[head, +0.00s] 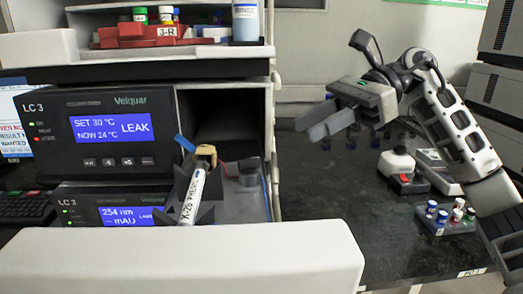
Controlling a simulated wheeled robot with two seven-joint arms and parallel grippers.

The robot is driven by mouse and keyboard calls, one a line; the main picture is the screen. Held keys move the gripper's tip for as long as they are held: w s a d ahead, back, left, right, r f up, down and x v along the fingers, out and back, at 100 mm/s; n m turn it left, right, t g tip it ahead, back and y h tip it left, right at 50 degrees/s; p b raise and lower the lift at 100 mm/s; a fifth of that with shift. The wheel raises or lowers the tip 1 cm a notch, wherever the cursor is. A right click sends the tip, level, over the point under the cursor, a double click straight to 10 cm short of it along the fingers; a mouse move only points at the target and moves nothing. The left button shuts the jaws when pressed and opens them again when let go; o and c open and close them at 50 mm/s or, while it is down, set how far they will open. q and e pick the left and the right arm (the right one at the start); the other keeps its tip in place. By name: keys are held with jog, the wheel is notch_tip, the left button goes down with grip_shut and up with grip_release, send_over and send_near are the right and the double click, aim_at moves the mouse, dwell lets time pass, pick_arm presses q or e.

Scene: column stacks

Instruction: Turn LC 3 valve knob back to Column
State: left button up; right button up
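The upper LC 3 unit (120,133) stands at the left, its blue screen reading SET 30 °C, NOW 24 °C and LEAK. Beside it is an open dark compartment. A dark grey knob-like part (248,171) sits at its right side; it may be the valve knob, but its markings and pointing direction are too small to read. A white labelled column (192,194) with a brass-coloured end and a blue piece stands tilted in front, in black holders. My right gripper (326,122) is raised over the bench, right of the compartment and apart from it. Its finger gap is unclear. My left gripper is not seen.
A second LC 3 unit (105,208) is underneath, reading 254 nm. A shelf above holds a red tray (150,37) and bottles. Small vials in a grey rack (447,217) and other small equipment stand on the dark bench (330,215) at the right. The bench's middle is clear.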

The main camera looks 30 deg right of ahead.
aim_at(252, 158)
jog(key=x, duration=0.9)
jog(key=shift+a+p, duration=0.2)
jog(key=shift+p, duration=0.1)
grip_shut()
